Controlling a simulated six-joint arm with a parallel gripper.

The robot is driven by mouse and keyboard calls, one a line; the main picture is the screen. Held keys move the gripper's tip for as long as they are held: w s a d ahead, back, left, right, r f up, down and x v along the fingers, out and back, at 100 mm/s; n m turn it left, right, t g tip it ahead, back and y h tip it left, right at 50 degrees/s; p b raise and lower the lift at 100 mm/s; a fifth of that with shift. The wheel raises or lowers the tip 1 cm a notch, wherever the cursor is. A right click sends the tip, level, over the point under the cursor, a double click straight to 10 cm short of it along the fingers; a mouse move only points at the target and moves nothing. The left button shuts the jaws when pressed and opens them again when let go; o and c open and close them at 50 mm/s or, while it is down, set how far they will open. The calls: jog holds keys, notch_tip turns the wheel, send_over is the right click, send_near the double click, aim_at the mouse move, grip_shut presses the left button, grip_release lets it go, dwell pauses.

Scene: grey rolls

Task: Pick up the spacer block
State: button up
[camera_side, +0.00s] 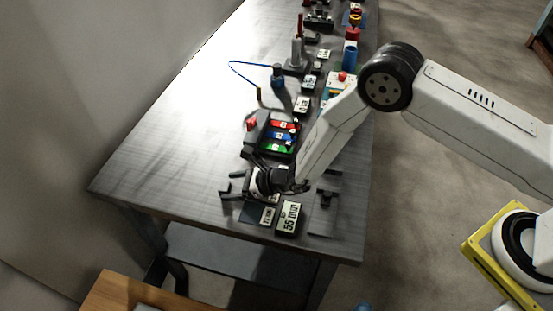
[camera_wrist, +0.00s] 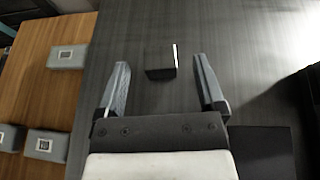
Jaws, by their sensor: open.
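A small dark block (camera_wrist: 157,64) with a bright right edge, which looks like the spacer block, sits on the dark grey table. In the wrist view it lies between the lines of my two fingers, near their tips, and neither finger touches it. I cannot tell how far below the fingertips it is. My gripper (camera_side: 226,190) is open and empty, low over the near left part of the table in the side view.
A tray with red, blue and green parts (camera_side: 280,137) stands behind. Grey labelled blocks (camera_wrist: 68,57) sit on a wooden surface (camera_wrist: 40,95) beyond the table edge. The table's left side is clear.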

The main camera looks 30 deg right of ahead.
jog(key=shift+x, duration=0.95)
grip_shut()
